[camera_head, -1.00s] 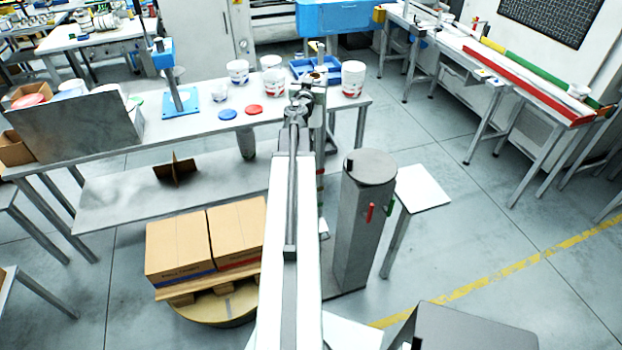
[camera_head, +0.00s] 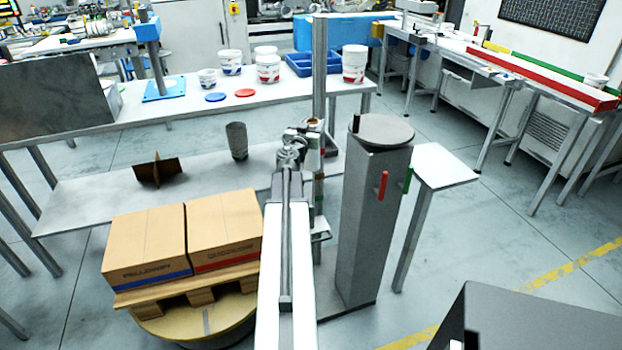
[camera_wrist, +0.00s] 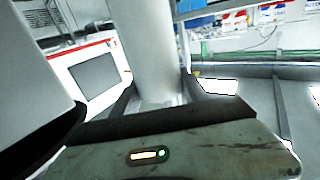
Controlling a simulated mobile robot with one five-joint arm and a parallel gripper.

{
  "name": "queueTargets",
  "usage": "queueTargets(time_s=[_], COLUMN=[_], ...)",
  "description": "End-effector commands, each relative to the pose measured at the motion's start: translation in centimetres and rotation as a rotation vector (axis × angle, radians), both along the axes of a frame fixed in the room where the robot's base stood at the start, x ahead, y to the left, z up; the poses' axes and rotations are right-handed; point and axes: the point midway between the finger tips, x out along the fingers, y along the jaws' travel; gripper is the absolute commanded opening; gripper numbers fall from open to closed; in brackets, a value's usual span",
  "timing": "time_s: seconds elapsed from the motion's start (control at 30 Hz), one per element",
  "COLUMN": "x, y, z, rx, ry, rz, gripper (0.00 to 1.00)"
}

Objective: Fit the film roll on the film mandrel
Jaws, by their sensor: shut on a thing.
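My gripper (camera_head: 302,138) is in front of the tall grey post in the head view. In the wrist view its dark jaws (camera_wrist: 155,108) are shut on a pale, smooth cylinder, which I take to be the film roll (camera_wrist: 148,50). The roll rises upward, slightly tilted in that picture. In the head view a small brown ring (camera_head: 314,124) shows at the gripper, perhaps the roll's core; most of the roll is hidden. I cannot make out the film mandrel for certain; a small bracket (camera_head: 320,236) sits low, just right of my arm.
A grey pillar (camera_head: 372,220) with a round top and red and green handles stands close right of my arm. At left, two cartons (camera_head: 150,240) sit on a pallet (camera_head: 190,290) over a round turntable (camera_head: 215,330). Behind, a bench (camera_head: 130,110) holds tubs. Open floor lies at right.

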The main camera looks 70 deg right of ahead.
Motion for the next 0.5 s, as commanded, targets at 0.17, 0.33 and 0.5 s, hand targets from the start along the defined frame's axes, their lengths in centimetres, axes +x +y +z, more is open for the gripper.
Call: queueTargets(time_s=[0.17,0.33,0.5], x=[0.2,0.3,0.3], y=[-0.1,-0.1,-0.1], z=[-8.3,-11.8,-12.8], rx=[0.000,0.000,0.000], ry=[0.000,0.000,0.000], rz=[-0.012,-0.022,-0.026], gripper=[0.00,0.00,0.00])
